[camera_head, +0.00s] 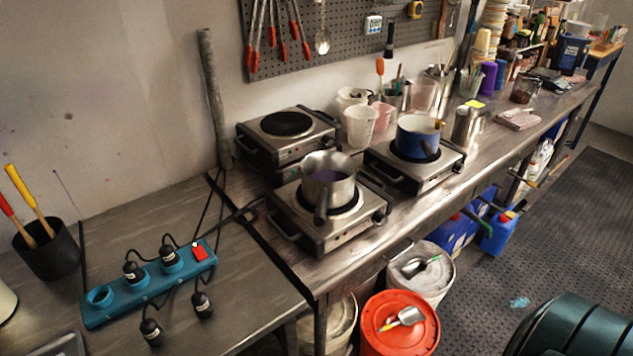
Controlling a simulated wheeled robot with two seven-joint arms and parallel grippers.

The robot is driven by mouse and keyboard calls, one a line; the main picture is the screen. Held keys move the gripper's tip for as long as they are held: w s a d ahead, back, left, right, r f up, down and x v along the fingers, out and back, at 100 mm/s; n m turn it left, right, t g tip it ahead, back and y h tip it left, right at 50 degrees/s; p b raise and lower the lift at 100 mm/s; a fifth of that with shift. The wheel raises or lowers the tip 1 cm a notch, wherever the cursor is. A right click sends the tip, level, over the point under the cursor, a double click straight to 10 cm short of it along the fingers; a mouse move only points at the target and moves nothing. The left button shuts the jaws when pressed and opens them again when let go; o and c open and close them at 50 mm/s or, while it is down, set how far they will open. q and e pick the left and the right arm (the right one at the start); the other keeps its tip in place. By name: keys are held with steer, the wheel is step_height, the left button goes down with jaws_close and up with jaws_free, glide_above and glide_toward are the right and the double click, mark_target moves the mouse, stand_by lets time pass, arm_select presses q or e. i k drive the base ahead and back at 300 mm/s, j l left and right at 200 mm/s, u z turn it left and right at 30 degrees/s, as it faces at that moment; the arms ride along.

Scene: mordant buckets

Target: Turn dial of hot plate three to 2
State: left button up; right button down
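Several hot plates stand on the steel bench. A back-left hot plate (318,122) has a bare dark burner and appears stacked on another unit. A front hot plate (290,212) carries a steel pot (329,168) with purplish contents, its handle toward me. A hot plate on the right (384,153) carries a blue pot (417,127). I see no readable numbers, so I cannot tell which is hot plate three. The dials on the front panels are too small to read. Neither of my grippers is in view.
A teal power strip (125,299) with black plugs and a red switch lies on the left table. Loose plugs lie before it; cables run toward the hot plates. White cups (360,126) stand behind. An orange-lidded bucket (399,341) and a white bucket (440,270) stand below the bench front.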

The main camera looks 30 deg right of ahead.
mark_target(378, 219)
steer(key=z, duration=1.15)
steer(key=i+l+u, duration=0.3)
steer(key=l, duration=0.95)
steer(key=i+l+u, duration=0.25)
steer(key=l, duration=1.05)
steer(key=l+u, duration=0.3)
steer(key=l, duration=1.05)
steer(key=k, duration=0.05)
